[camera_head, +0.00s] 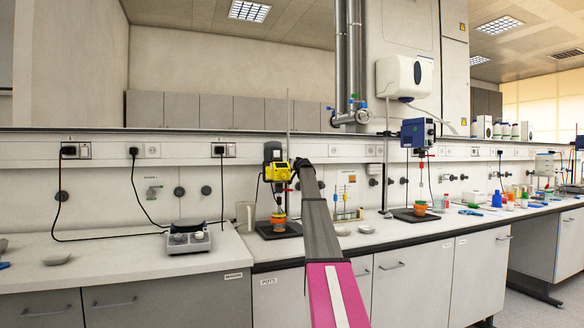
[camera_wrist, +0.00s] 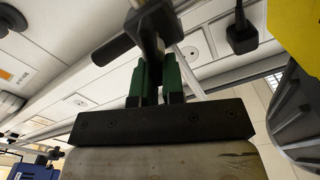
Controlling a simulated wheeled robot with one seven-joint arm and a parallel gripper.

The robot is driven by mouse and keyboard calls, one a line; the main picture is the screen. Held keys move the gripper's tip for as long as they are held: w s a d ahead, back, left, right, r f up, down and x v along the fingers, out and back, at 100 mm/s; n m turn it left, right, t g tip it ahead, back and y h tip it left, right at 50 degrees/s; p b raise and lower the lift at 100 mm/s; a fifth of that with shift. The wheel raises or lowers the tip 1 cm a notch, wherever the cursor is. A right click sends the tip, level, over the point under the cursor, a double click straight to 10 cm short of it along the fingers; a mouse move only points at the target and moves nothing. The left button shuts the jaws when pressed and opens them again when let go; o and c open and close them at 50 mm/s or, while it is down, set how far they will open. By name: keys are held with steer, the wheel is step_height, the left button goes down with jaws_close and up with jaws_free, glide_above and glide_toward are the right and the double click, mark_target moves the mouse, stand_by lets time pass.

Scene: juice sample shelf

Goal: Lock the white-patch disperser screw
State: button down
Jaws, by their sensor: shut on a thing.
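A blue disperser (camera_head: 417,132) with a pale front face stands farther right. My gripper (camera_wrist: 153,75), with green fingers, is shut on a black screw handle (camera_wrist: 115,52) in the wrist view. The yellow housing (camera_wrist: 295,30) is at the upper right there. In the head view my arm reaches the right side of the yellow disperser and hides the fingertips. I cannot make out a white patch on the yellow housing.
A hotplate (camera_head: 188,237) and a clear jug (camera_head: 245,216) stand to the left on the bench (camera_head: 110,262). A pipette rack (camera_head: 346,213) is just right of my arm. Bottles and small containers crowd the right bench. The left bench has free room.

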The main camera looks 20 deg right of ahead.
steer(key=shift+s+d+f+m, duration=0.1)
steer(key=shift+f+m, duration=0.3)
steer(key=shift+m, duration=0.4)
steer(key=c, duration=1.2)
jaws_free()
steer(key=shift+r, duration=0.1)
steer(key=shift+s, duration=0.15)
steer(key=s, duration=1)
steer(key=shift+s+d, duration=0.2)
